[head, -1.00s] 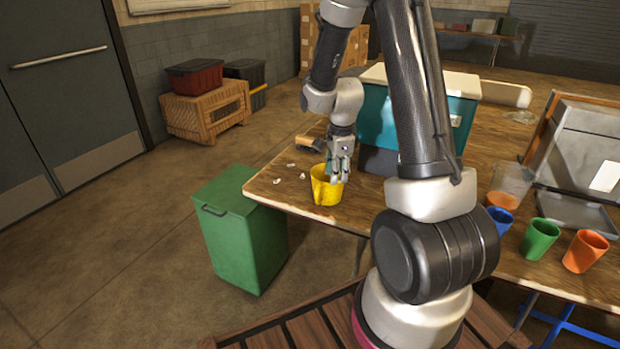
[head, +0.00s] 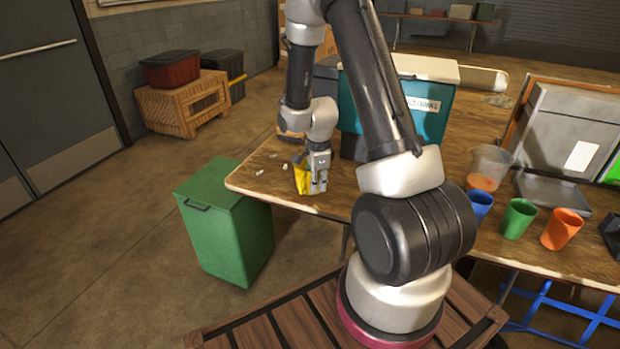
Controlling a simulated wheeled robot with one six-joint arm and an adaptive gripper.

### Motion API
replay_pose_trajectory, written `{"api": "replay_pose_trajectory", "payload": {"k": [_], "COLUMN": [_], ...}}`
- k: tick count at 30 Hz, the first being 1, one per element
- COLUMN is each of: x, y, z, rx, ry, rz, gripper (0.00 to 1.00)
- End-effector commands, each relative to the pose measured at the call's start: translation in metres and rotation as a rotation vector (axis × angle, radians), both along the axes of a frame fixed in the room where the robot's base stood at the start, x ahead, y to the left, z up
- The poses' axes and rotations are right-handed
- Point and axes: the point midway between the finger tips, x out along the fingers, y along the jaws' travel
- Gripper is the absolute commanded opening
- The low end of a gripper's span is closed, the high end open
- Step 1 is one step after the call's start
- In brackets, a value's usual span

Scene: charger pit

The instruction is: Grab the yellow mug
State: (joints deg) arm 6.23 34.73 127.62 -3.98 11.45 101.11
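The yellow mug (head: 299,176) stands upright at the left front corner of the wooden table (head: 262,186). My gripper (head: 317,188) points down at the mug's right side, low near the tabletop, and covers part of the mug. The fingers overlap the mug in this view. I cannot tell whether they are apart or closed on its wall.
A teal box (head: 425,122) stands behind my arm. Blue (head: 480,205), green (head: 518,218) and orange (head: 561,229) cups stand to the right, near a clear container (head: 490,167). A green bin (head: 226,222) stands on the floor at the table's left. Small crumbs lie near the mug.

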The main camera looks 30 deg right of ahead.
Motion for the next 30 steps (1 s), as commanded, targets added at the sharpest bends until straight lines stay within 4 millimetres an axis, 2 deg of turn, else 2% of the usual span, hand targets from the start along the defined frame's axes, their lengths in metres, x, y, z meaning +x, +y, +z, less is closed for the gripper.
{"api": "replay_pose_trajectory", "payload": {"k": [1,3,13,16,20,27,30], "x": [0.0,0.0,0.0,0.001,0.001,0.001,0.0], "y": [0.0,0.0,0.0,0.0,0.0,0.0,-0.002], "z": [0.0,0.0,0.001,0.006,0.029,0.078,0.091], "rx": [0.0,0.0,0.0,-0.001,-0.001,0.0,0.0], "ry": [0.0,0.0,0.0,-0.003,-0.006,-0.005,-0.003], "rz": [0.0,0.0,0.0,0.001,0.001,0.0,-0.003], "gripper": [0.12,0.0,0.0,0.0,0.0,0.0,0.0]}}
